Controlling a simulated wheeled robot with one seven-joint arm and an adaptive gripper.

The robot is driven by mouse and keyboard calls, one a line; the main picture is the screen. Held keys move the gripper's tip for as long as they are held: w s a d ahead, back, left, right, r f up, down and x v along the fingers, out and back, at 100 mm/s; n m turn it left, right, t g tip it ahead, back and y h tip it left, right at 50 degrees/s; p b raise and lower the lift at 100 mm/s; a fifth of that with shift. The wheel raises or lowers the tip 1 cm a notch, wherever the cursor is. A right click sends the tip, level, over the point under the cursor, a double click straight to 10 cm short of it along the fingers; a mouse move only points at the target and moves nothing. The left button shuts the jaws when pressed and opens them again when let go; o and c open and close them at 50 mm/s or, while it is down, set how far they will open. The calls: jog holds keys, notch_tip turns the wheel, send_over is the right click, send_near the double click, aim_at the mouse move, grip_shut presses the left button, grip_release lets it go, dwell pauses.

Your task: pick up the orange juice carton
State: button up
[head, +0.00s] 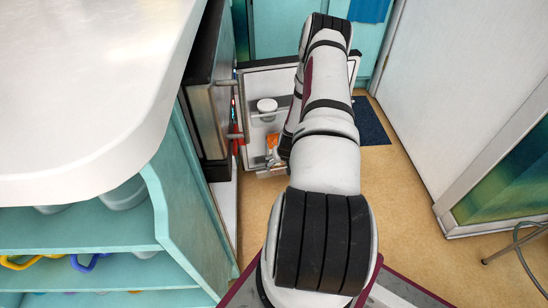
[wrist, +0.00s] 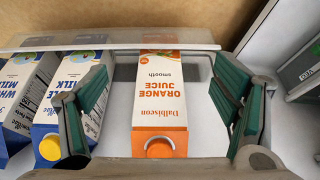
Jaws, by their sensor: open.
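The orange juice carton (wrist: 160,98), orange and white with an orange cap, appears in the wrist view between the two fingers of my gripper (wrist: 160,88). My gripper is open, with a gap between the carton and the green pad on each side. The carton sits in a shelf of the open fridge door. In the head view a small orange part of the carton (head: 271,140) shows beside my arm, which covers most of my gripper.
Two blue and white milk cartons (wrist: 72,85) (wrist: 22,88) stand left of the juice, close to my left finger. A clear shelf rail (wrist: 110,37) runs across. The fridge door (head: 283,80) also holds a white-lidded container (head: 267,105). A white counter (head: 80,90) is at left.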

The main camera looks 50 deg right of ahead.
jog(key=w+d+f+b, duration=0.2)
jog(key=w+d+b, duration=0.1)
jog(key=w+d, duration=0.2)
jog(key=shift+w+d+f+b, duration=0.25)
jog(key=shift+w+f+b, duration=0.15)
jog(key=shift+w, duration=0.3)
jog(key=c, duration=1.6)
jog(key=shift+r, duration=0.1)
grip_shut()
